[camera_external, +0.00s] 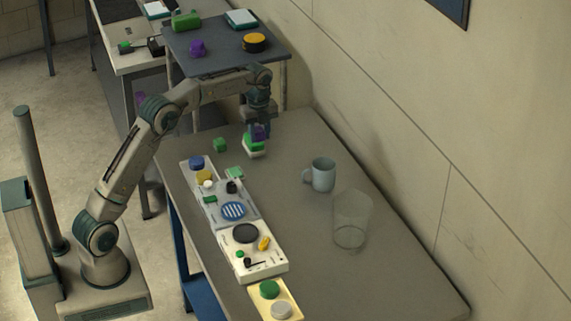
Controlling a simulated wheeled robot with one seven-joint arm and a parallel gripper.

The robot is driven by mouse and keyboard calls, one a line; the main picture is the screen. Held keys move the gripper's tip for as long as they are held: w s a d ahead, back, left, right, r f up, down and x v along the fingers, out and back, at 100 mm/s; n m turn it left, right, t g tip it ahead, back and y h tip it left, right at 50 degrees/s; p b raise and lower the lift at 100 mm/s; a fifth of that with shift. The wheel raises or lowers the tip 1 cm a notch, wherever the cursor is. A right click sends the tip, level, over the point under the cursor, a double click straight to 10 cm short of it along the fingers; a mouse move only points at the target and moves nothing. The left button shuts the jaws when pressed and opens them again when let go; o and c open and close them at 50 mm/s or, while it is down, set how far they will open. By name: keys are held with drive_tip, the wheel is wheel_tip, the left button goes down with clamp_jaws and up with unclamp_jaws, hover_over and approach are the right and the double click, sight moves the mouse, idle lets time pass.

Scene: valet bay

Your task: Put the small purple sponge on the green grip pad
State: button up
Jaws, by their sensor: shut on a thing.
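My gripper (258,126) points down over the far end of the long table. Directly below is a green-topped piece with a pale base (253,146), which looks like the green grip pad. The sponge is at or just above its green top; I cannot tell whether they touch. The fingers hide part of both.
A green cube (220,145) stands left of the gripper. A panel row with knobs and buttons (222,191) runs along the table's left side. A grey-blue mug (323,175) and a clear glass (351,222) stand to the right. The table's right front is clear.

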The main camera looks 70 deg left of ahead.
drive_tip(key=w+r, duration=0.1)
drive_tip(key=w, duration=0.1)
drive_tip(key=p, duration=0.5)
approach(258, 152)
drive_tip(key=shift+d+f+p, duration=0.2)
drive_tip(key=shift+f+p, duration=0.1)
drive_tip(key=shift+f, duration=1.4)
drive_tip(key=shift+f, duration=0.15)
drive_tip(key=o, duration=0.9)
drive_tip(key=shift+o, duration=0.2)
